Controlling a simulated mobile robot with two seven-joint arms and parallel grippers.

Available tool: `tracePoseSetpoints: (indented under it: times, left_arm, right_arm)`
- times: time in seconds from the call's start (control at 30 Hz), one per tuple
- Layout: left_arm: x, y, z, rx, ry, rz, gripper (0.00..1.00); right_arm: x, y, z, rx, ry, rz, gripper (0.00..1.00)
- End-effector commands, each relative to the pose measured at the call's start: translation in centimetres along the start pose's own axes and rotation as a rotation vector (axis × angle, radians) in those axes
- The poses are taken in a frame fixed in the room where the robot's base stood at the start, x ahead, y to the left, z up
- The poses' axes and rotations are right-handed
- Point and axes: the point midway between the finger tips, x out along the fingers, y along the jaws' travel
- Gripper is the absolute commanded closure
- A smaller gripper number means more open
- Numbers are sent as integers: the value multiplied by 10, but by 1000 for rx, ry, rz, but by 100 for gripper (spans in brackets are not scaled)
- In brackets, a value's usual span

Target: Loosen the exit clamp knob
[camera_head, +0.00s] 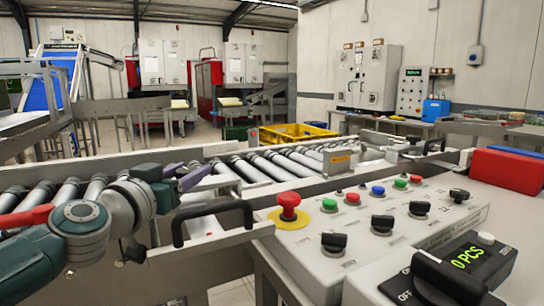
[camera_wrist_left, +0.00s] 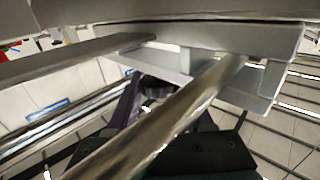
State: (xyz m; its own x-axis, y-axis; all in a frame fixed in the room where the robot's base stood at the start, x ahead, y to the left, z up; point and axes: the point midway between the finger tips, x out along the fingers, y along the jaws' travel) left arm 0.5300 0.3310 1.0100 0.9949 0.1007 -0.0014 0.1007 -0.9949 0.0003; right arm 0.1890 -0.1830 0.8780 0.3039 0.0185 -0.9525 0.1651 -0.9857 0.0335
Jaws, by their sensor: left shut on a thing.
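My left gripper (camera_head: 184,174) reaches in from the left over the roller conveyor, beside the near side rail. In the left wrist view its dark fingers (camera_wrist_left: 165,112) stand either side of a black ribbed knob (camera_wrist_left: 157,84), and it is shut on it. The knob sits beneath a grey metal bracket (camera_wrist_left: 190,62), partly hidden behind a shiny bar that crosses in front. In the head view I cannot make out the knob, as the gripper and rail cover that spot. My right gripper is in neither view.
The roller conveyor (camera_head: 290,160) runs behind the near rail, with a yellow crate (camera_head: 297,133) at its far side. A black handle (camera_head: 212,222) stands up close to my left wrist. A control panel (camera_head: 375,238) with a red mushroom button (camera_head: 289,205) fills the right front.

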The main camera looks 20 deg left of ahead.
Motion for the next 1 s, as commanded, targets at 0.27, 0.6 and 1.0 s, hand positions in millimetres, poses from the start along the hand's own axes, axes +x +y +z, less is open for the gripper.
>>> tracePoseSetpoints:
  times: [0.27,0.6,1.0]
  left_arm:
    - [-1,0,3,0,-3,-46,100]
    - [-1,0,2,0,-2,-44,26]
    - [-5,1,0,1,-1,-43,19]
  right_arm:
    - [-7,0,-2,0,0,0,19]
    - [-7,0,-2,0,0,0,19]
    - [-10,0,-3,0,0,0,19]
